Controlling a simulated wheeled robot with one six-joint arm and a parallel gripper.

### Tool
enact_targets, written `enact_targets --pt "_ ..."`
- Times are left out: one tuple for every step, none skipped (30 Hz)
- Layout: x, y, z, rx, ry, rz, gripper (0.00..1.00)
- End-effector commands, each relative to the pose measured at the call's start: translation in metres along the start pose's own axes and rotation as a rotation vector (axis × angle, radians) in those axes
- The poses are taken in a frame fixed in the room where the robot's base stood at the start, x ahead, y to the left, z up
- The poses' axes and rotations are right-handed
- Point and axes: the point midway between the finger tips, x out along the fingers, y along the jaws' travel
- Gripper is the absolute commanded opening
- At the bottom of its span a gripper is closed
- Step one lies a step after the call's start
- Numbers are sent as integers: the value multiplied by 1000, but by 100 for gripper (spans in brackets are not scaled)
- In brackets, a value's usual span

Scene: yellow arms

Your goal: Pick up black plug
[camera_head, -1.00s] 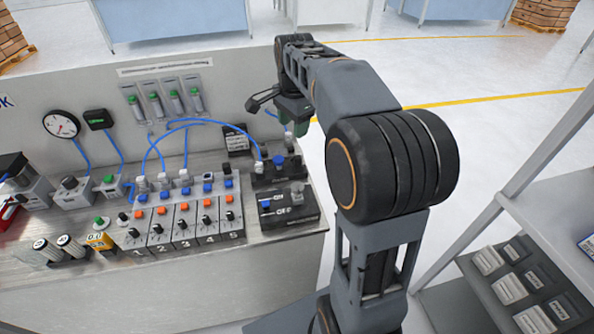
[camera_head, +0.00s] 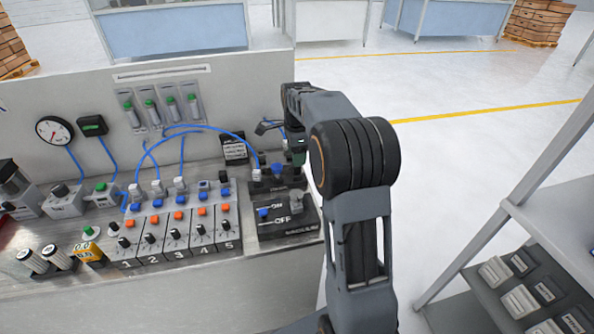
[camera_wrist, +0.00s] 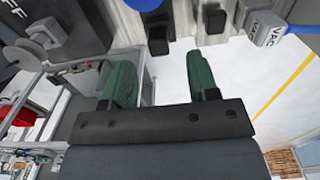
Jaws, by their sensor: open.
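Two small black block-shaped plugs show in the wrist view. One black plug (camera_wrist: 158,41) is just beyond the gap between my fingers, and another (camera_wrist: 215,19) is further right, close to the right finger. I cannot tell which one the task means. My gripper (camera_wrist: 162,72) has two green fingers spread apart with nothing between them. In the head view, my gripper (camera_head: 297,145) is over the right end of the bench, near the dark valve unit (camera_head: 263,186). My arm and gripper partly hide that spot.
A grey block with "VAC" lettering (camera_wrist: 266,27) and a blue hose is right of the plugs. A black ON/OFF box (camera_head: 285,222) with a blue knob sits nearer on the bench. Numbered switch modules (camera_head: 176,240) stand to the left. A shelf (camera_head: 540,215) stands at right.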

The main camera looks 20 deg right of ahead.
Motion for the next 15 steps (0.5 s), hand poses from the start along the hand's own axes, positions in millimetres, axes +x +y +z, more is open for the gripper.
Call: enact_targets --pt "4 0 0 0 0 1 54" --pt "6 0 0 0 0 2 54" --pt "11 1 0 0 0 3 54" --pt "16 1 0 0 0 3 54" --pt "20 2 0 0 0 4 54" --pt "26 2 0 0 0 4 54" --pt "30 2 0 -1 0 3 54" --pt "34 2 0 -1 0 5 54" --pt "39 2 0 -1 0 3 54" --pt "42 2 0 -1 0 2 54" --pt "44 2 0 -1 0 2 54" --pt "47 2 0 -1 0 2 54" --pt "49 2 0 -1 0 1 54" --pt "50 2 0 -1 0 1 54" --pt "51 2 0 -1 0 0 54"
